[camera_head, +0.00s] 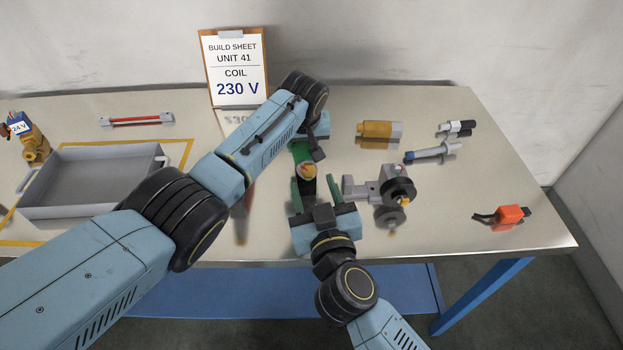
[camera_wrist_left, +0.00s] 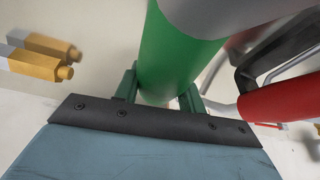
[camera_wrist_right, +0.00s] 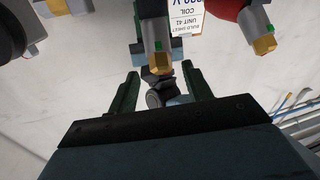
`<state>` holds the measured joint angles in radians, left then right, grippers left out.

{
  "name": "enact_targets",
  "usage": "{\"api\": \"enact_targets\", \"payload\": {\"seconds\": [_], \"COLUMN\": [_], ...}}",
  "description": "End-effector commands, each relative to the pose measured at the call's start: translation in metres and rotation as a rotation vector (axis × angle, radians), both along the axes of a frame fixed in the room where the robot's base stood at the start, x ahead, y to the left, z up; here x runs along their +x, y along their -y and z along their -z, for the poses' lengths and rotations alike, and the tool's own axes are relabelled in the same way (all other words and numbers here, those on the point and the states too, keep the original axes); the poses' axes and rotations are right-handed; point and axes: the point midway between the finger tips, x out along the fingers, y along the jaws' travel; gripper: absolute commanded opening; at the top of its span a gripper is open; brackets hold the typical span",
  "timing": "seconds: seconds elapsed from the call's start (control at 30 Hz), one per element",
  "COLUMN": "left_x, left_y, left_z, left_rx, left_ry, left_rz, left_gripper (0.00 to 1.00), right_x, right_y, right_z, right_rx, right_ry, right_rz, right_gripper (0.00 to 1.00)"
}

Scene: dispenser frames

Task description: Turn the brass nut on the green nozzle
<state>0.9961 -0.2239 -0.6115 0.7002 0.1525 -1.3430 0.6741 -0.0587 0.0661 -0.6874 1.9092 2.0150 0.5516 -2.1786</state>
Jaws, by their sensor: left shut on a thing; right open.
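The green nozzle (camera_head: 300,152) is held by my left gripper (camera_head: 309,146), whose fingers are shut on its green body (camera_wrist_left: 178,58) in the left wrist view. Its brass nut (camera_head: 307,171) faces the front of the table. In the right wrist view the nut (camera_wrist_right: 160,62) sits below a grey collar with a small green mark. My right gripper (camera_head: 314,186) is open in front of the nut. In its wrist view the nut appears between and slightly beyond the two fingertips (camera_wrist_right: 160,78); I see no contact. A red nozzle (camera_wrist_left: 285,100) hangs nearby, mostly hidden by my left arm in the head view.
A grey tray (camera_head: 90,209) and a 24 V valve (camera_head: 33,143) are at left. A build sheet (camera_head: 235,70) stands at the back. A grey fitting with a black knob (camera_head: 397,190) is close right of my right gripper. An orange part (camera_head: 509,215) lies further right.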

Motion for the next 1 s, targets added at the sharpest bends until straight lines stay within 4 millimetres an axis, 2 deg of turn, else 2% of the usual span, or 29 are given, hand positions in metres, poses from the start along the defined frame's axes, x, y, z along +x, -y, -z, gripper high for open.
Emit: {"api": "enact_targets", "payload": {"seconds": [0.1, 0.2, 0.57, 0.9, 1.0], "left_x": [0.001, 0.001, 0.001, 0.001, 0.001], "left_y": [0.001, 0.001, 0.001, 0.001, 0.001], "left_z": [-0.002, -0.002, -0.002, -0.002, -0.002], "left_rx": [-0.001, -0.001, -0.001, -0.001, -0.001], "left_ry": [0.004, 0.004, 0.004, 0.004, 0.004], "left_rz": [0.001, 0.001, 0.001, 0.001, 0.001], "left_gripper": [0.00, 0.00, 0.00, 0.00, 0.00], "right_x": [0.016, 0.023, 0.027, 0.026, 0.026], "right_y": [-0.003, -0.005, -0.006, -0.005, -0.006], "right_z": [0.000, 0.000, 0.000, 0.000, 0.000], "right_rx": [0.001, 0.000, 0.000, 0.000, 0.003], "right_ry": [0.001, 0.000, -0.001, -0.001, -0.001], "right_rz": [0.001, 0.000, -0.001, -0.001, 0.001], "right_gripper": [0.50, 0.50, 0.48, 0.05, 0.05]}}
